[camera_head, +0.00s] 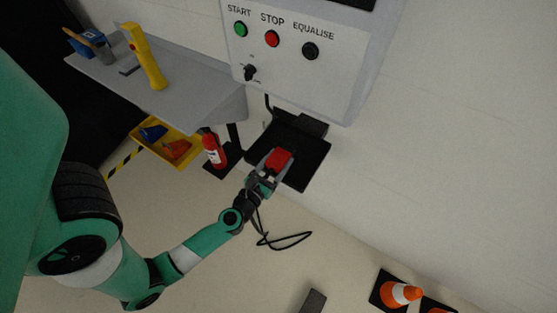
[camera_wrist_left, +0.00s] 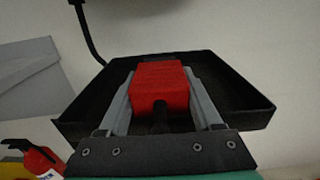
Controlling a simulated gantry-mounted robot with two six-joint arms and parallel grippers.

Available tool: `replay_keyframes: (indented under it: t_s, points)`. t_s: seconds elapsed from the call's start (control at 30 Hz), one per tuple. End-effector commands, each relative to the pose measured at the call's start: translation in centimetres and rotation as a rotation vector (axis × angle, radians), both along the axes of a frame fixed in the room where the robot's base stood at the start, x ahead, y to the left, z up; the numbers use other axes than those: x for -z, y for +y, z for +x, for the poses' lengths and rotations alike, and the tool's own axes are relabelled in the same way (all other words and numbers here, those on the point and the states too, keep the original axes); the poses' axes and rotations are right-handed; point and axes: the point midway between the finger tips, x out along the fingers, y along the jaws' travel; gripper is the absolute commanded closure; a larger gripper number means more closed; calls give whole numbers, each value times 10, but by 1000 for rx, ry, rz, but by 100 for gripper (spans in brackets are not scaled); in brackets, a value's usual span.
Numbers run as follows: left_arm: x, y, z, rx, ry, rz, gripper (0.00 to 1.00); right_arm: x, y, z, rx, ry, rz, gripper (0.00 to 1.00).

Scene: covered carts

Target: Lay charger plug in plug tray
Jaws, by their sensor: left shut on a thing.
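The red charger plug (camera_head: 279,158) is gripped between the fingers of my left gripper (camera_head: 272,165), with a black cable hanging from its near end. The black plug tray (camera_head: 314,157) is fixed low on the wall under the control box. The plug is over the tray's area; I cannot tell whether it touches the tray floor. In the left wrist view the red plug (camera_wrist_left: 160,87) sits between both grey fingers, with the tray (camera_wrist_left: 232,92) around and beyond it. My right gripper does not show.
A control box (camera_head: 300,50) with buttons hangs above the tray. A red fire extinguisher (camera_head: 214,151) stands just left of it. A grey shelf (camera_head: 185,98) holds a yellow tool (camera_head: 145,57). A yellow bin (camera_head: 180,155) is below. An orange cone (camera_head: 400,293) stands at lower right.

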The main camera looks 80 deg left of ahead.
Motion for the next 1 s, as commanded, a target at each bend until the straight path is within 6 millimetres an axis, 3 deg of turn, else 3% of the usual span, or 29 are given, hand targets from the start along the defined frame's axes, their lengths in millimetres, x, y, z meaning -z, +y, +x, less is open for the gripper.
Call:
replay_keyframes:
  t_s: [0.23, 0.27, 0.4, 0.67, 0.83, 1.0]
  points:
    - [5, 0, 0, 0, 1, -1, 100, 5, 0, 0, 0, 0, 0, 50]
    - [6, 0, 0, 0, 2, -2, 29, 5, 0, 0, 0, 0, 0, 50]
    - [7, 0, -1, 0, 4, -4, 4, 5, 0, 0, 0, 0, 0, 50]
    - [8, 0, -1, 0, 7, -6, 4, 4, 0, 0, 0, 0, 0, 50]
    - [-10, -1, -1, 0, 7, -6, 4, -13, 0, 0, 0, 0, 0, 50]
    - [-2, -30, -30, 7, 9, -4, 4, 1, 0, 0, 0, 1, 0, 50]
